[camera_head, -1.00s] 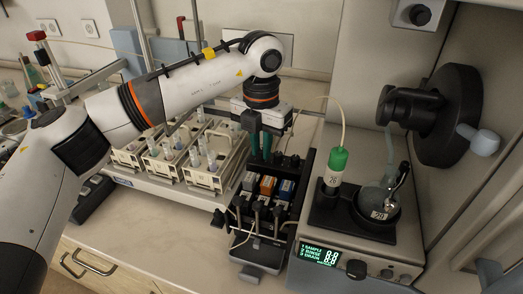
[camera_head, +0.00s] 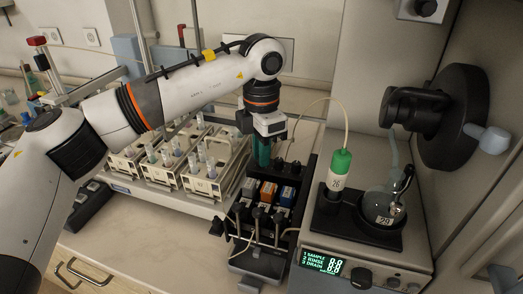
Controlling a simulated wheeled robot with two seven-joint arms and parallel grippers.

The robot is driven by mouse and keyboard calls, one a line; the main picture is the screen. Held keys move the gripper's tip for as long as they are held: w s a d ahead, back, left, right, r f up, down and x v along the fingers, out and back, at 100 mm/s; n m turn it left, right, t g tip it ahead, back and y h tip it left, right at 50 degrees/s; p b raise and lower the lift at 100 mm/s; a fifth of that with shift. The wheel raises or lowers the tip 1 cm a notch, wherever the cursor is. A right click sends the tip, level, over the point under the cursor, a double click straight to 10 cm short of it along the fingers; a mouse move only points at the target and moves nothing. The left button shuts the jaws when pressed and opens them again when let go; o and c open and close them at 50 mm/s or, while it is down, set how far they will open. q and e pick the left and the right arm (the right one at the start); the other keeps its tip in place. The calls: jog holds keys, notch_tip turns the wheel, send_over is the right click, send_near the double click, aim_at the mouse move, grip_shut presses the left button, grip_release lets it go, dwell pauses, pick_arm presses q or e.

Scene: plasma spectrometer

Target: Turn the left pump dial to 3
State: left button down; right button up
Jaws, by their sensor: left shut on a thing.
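The pump (camera_head: 312,172) is a black block on the bench with orange and blue cartridges in its middle. Small dark knobs stand in a row at its back, two of them (camera_head: 287,165) showing to the right of my left gripper. My left gripper (camera_head: 262,160) points down at the back left of the pump, its green fingers close together. It is shut on what seems to be the left dial, which the fingers hide. The dial's number cannot be read. My right gripper is not in view.
A rack of capped tubes (camera_head: 212,185) stands left of the pump. On the right is the spectrometer, with a green-capped bottle (camera_head: 340,165), a round flask (camera_head: 382,205) and a lit display (camera_head: 321,262). Bare bench (camera_head: 150,230) lies at the front left.

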pick_arm(q)
jog(key=shift+w+r, duration=0.1)
jog(key=shift+r, duration=0.15)
jog(key=c, duration=1.6)
grip_release()
jog(key=shift+c, duration=0.2)
jog(key=o, duration=0.3)
jog(key=shift+f, duration=0.1)
notch_tip(320, 180, up, 12)
jog(key=b, duration=0.1)
